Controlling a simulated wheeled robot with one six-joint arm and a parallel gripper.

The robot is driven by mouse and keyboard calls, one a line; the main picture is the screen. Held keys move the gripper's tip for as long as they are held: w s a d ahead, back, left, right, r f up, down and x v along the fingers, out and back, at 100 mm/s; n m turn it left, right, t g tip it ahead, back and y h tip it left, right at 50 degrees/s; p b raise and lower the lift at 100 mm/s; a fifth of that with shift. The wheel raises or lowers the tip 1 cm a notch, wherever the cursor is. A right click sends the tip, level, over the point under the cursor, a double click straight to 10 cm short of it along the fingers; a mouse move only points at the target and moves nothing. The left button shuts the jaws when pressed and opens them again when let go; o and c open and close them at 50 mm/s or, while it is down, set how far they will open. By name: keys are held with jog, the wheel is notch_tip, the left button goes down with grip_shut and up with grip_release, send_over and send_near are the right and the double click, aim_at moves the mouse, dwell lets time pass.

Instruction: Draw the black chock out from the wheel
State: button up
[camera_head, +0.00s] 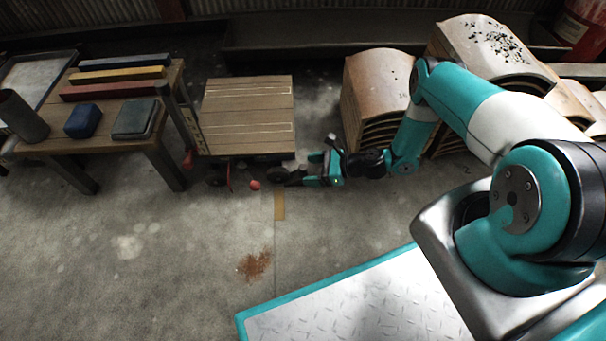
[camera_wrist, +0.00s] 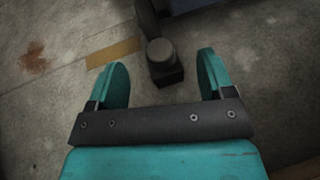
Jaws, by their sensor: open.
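The black chock (camera_wrist: 164,62) shows in the wrist view as a dark block with a rounded knob, at the edge of the cart. In the head view a small dark shape, probably the chock (camera_head: 292,177), lies by the cart's right front corner. The wheel beside it is too dark to make out, so I cannot tell whether they touch. My gripper (camera_head: 311,169) is open just right of that corner. In the wrist view the two teal fingers of my gripper (camera_wrist: 161,77) stand on either side of the chock, with visible gaps.
A table (camera_head: 100,137) with colored bars stands left. Stacked curved panels (camera_head: 376,80) stand behind my arm. A yellow floor strip (camera_head: 279,206) and rust-colored patch (camera_head: 254,265) mark open floor in front.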

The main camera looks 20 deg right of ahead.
aim_at(302, 170)
jog(key=shift+b+x, duration=0.55)
jog(key=shift+x, duration=1.15)
jog(key=c, duration=1)
jog(key=shift+s+d, duration=0.3)
jog(key=shift+d, duration=0.65)
jog(key=shift+s+d, duration=0.3)
jog(key=shift+d, duration=0.65)
jog(key=shift+c, duration=0.3)
jog(key=o, duration=1.1)
